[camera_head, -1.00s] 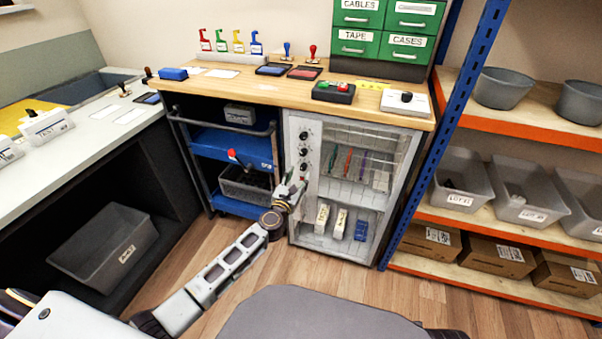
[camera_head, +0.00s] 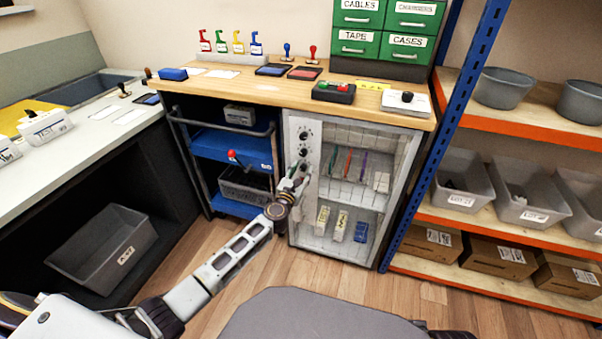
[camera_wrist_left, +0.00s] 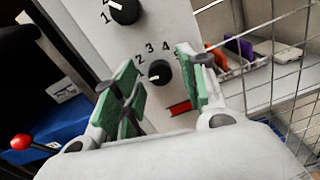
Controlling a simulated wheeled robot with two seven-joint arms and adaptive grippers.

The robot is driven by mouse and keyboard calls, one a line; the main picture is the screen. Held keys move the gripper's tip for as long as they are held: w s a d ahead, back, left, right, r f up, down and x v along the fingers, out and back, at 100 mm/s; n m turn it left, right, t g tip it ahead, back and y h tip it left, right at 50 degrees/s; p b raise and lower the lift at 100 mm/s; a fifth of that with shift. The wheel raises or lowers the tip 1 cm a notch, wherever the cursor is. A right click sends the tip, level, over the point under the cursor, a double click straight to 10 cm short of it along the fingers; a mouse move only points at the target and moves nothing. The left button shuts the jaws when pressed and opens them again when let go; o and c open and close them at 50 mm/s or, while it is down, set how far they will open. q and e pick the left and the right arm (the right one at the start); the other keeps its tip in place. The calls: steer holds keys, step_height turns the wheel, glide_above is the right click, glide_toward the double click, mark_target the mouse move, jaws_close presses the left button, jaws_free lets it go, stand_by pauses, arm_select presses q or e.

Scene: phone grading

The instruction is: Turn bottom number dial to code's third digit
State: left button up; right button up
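The cabinet's white control panel (camera_head: 293,128) carries a column of black dials. In the left wrist view the bottom dial (camera_wrist_left: 159,73) has the numbers 2, 3 and 4 readable around its top, with a further digit partly covered by a finger. Its white mark sits on the lower left side. My left gripper (camera_wrist_left: 159,68) is open, its green-padded fingers to either side of the dial in the picture; I cannot tell if they touch it. In the head view the left gripper (camera_head: 297,184) is low at the panel. My right gripper is not in view.
Another dial (camera_wrist_left: 124,10) is just above. A red tab (camera_wrist_left: 180,108) lies below right of the bottom dial. The wire door (camera_head: 352,150) is right of the panel. A blue cart (camera_head: 215,146) with a red-knobbed lever (camera_head: 232,155) stands left.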

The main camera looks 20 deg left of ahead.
arm_select(q)
jaws_close()
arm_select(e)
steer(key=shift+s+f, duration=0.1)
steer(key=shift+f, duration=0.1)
